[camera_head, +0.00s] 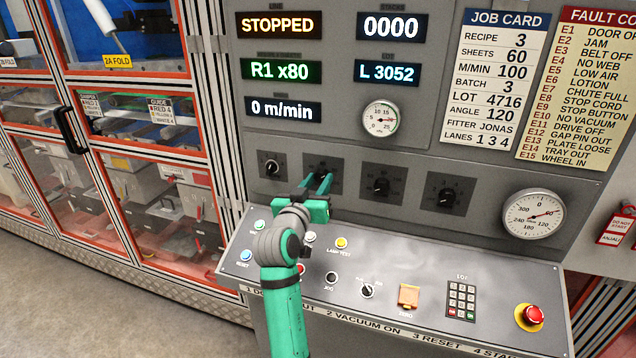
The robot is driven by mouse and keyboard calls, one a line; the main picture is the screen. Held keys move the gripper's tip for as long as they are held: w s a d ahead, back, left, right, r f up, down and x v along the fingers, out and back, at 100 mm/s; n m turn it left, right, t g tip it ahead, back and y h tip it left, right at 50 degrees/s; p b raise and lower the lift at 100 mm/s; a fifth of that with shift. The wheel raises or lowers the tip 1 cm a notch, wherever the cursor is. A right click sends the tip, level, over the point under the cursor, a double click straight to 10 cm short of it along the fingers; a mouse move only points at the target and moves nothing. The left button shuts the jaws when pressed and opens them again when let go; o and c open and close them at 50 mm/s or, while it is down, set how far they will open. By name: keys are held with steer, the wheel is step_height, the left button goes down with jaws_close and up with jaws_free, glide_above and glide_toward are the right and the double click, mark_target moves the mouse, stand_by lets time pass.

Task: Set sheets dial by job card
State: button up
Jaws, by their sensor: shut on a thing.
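My gripper (319,183) is at the second dial from the left (334,169) on the grey panel and is shut on its knob. The fingers cover most of that knob, so its pointer and scale cannot be read. The job card (497,80) at the upper right reads recipe 3 and sheets 60. A green display (281,69) reads "R1 x80". The dial labels are too small to read.
Other black dials sit in the same row: one at the left (271,167) and two to the right (381,186) (447,195). The sloped console below carries buttons, a keypad (462,299) and a red stop button (532,314). The line display (280,25) reads "STOPPED".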

steer(key=n, duration=0.7)
steer(key=shift+n, duration=1.4)
steer(key=o, duration=1.1)
steer(key=shift+c, duration=0.2)
steer(key=shift+a, duration=0.1)
steer(key=shift+s, duration=0.15)
